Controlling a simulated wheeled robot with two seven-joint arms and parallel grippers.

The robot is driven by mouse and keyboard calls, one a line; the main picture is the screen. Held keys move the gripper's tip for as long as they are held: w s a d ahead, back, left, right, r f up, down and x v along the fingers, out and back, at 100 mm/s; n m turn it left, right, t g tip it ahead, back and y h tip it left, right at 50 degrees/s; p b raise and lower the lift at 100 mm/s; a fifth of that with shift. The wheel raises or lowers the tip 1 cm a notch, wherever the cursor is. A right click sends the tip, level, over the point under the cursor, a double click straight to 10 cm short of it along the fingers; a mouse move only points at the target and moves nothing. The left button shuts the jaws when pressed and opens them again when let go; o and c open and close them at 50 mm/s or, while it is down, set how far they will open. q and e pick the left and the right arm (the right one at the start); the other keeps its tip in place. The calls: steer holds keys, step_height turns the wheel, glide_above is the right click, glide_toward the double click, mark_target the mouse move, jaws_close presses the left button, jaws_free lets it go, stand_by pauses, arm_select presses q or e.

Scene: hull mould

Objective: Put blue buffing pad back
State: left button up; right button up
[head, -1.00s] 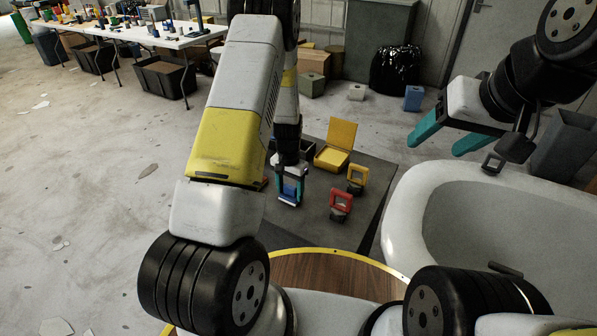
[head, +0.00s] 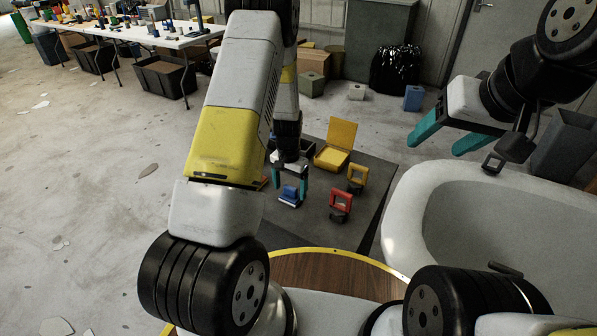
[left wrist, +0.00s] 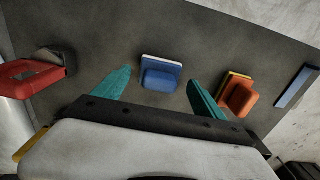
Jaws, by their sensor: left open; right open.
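The blue buffing pad (head: 289,196) rests on the dark mat (head: 324,229), with a white layer along its edge. It also shows in the left wrist view (left wrist: 161,76), just beyond my left fingertips and between their lines. My left gripper (head: 290,182) is open, its teal fingers above the pad on either side, apart from it. In the left wrist view its fingers (left wrist: 158,80) are spread with nothing between them. My right gripper (head: 446,140) is open and empty, raised above the white hull mould (head: 404,215).
On the mat stand a red-handled tool (head: 341,203), a yellow-handled one (head: 357,176) and an open yellow case (head: 335,150). An orange pad (left wrist: 238,96) lies right of the blue one in the left wrist view. A round wooden table (head: 325,280) is in front.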

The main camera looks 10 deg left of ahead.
arm_select(q)
step_height(320, 180, up, 10)
step_height(320, 180, up, 19)
steer(key=n+t+h, duration=0.2)
steer(key=t, duration=0.1)
glide_above(290, 187)
steer(key=s+d, duration=0.1)
steer(key=s, duration=0.7)
steer(key=s+r+t, duration=0.1)
steer(key=s+r, duration=0.4)
steer(key=s, duration=0.3)
steer(key=s+d+r+n+t, duration=0.1)
steer(key=s+r+t, duration=0.1)
steer(key=s+r, duration=0.3)
steer(key=s, duration=0.3)
steer(key=shift+s, duration=0.15)
steer(key=shift+d, duration=0.1)
